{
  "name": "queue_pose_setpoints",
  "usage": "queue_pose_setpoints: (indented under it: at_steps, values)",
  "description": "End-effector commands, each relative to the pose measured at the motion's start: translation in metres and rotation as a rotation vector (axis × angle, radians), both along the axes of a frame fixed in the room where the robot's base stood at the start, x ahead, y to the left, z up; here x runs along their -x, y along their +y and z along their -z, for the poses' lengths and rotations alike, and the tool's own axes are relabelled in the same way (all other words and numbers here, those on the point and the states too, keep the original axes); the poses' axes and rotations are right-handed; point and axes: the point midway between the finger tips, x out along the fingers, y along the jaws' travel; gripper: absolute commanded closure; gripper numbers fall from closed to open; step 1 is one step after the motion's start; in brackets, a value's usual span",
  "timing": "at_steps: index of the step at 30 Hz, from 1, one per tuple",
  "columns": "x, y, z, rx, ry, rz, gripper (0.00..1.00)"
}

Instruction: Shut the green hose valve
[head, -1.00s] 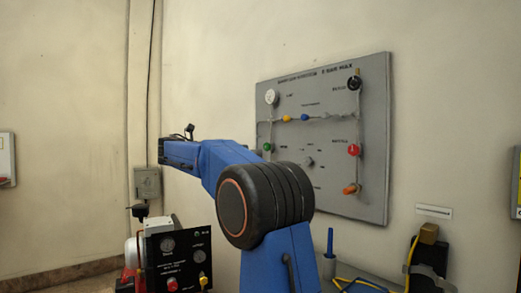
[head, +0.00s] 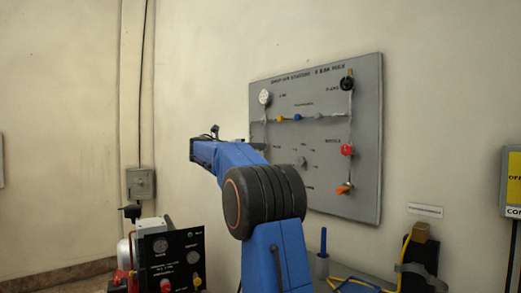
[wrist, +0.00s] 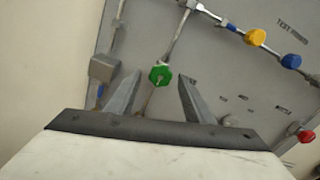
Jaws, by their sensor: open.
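The green hose valve (wrist: 160,74) is a small green knob on a thin pipe of the grey wall panel. In the wrist view it appears between the tips of my gripper's two fingers (wrist: 160,86), with a gap on each side. My gripper is open and empty. How far the fingertips are from the knob in depth is hard to tell. In the head view my blue arm reaches up to the panel's left edge, and the green knob is not clearly visible behind the arm's end.
The grey panel (head: 325,185) also carries a gauge (head: 264,97), a black knob (head: 347,83), a red knob (head: 347,150), an orange handle (head: 344,188), a yellow knob (wrist: 255,37) and a blue knob (wrist: 291,61). A black gauge box (head: 172,262) stands low at left.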

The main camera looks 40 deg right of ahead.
Motion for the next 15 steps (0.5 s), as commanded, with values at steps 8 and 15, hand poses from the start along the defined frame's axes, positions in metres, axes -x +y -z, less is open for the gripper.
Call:
queue_pose_setpoints:
  at_steps: [8,15]
  values:
    - [0.001,-0.031,0.001,0.000,0.001,0.002,0.53]
    - [0.000,-0.036,0.000,0.000,0.001,0.000,0.53]
